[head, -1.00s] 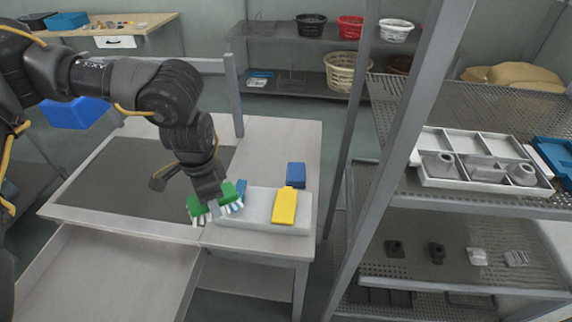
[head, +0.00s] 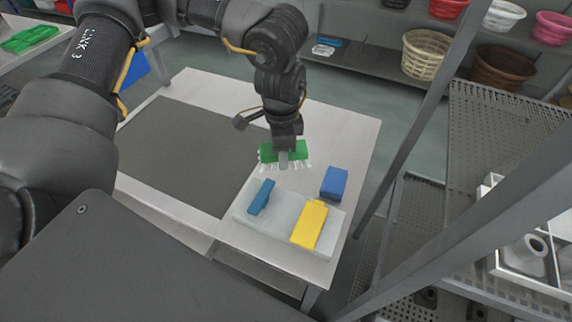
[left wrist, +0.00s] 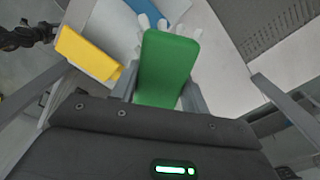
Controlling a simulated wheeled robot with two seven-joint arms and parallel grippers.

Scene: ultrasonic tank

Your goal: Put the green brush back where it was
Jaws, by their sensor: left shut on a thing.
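The green brush (head: 297,147) has a green back and white bristles pointing down. My left gripper (head: 284,160) is shut on it and holds it beyond the far edge of the pale tray (head: 241,214), apparently above the table. In the left wrist view the green brush (left wrist: 166,68) lies between the two fingers (left wrist: 160,92). The tray holds a blue piece (head: 261,197) at its left and a yellow piece (head: 309,224) at its right. The tray's middle is bare. My right gripper is not in view.
A blue block (head: 335,183) sits beside the tray's far right. A dark mat (head: 185,150) covers the table's left part. A metal rack (head: 505,150) stands close on the right. Another green item (head: 30,39) lies on the far left table.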

